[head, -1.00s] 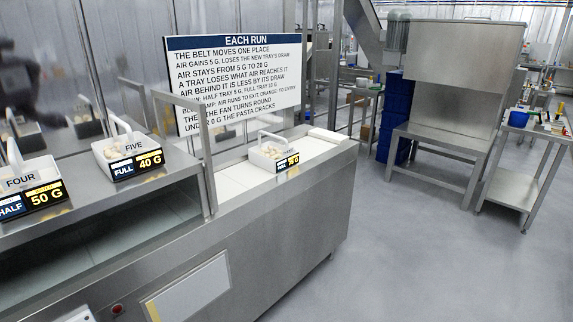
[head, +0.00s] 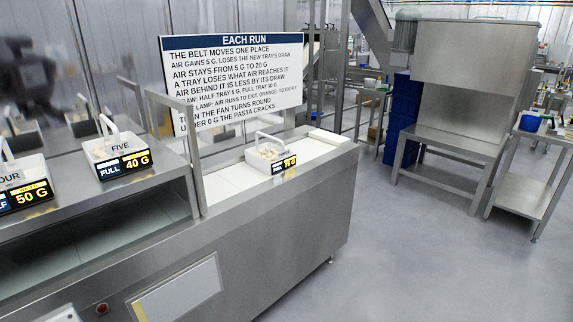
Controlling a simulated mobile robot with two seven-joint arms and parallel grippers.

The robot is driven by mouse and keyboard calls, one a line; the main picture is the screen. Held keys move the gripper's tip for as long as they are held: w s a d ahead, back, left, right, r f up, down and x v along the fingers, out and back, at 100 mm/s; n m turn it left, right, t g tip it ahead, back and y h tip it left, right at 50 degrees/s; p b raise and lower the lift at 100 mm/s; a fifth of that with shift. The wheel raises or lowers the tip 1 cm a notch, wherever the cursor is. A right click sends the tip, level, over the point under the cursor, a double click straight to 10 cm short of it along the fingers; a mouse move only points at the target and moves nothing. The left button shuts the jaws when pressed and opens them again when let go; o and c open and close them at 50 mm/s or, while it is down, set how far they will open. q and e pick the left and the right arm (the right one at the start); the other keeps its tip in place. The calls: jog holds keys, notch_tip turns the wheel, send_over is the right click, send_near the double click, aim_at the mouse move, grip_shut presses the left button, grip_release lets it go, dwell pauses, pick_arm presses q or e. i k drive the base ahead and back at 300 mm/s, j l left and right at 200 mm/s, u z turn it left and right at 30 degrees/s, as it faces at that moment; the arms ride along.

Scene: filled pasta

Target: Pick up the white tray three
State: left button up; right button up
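A white tray (head: 259,157) with a tall handle stands on the white belt at the right end of the steel machine. It holds pale pasta pieces. A small black and yellow tag is on its front; its print is too small to read surely, and no name shows clearly on it. Tray FIVE (head: 113,148), marked FULL 40 G, stands on the machine's upper shelf at the left. Tray FOUR (head: 20,172), marked 50 G, is cut off by the left edge. Neither of my grippers is in view.
A sign (head: 236,86) headed EACH RUN stands behind the belt. A steel frame post (head: 194,160) rises beside the belt. Open grey floor (head: 400,260) lies right of the machine. A steel table (head: 448,142) and a side cart (head: 530,170) stand further back.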

aim_at(271, 159)
jog(key=i+u, duration=0.1)
jog(key=u, duration=0.7)
jog(key=i+l+u, duration=0.2)
jog(key=u, duration=0.2)
jog(key=i+l+u, duration=0.15)
jog(key=l+u, duration=0.2)
jog(key=l, duration=0.15)
jog(key=i+l+u, duration=0.1)
jog(key=l, duration=0.15)
jog(key=i+l+u, duration=0.1)
jog(key=l, duration=0.2)
jog(key=i+l+u, duration=0.1)
jog(key=l, duration=0.2)
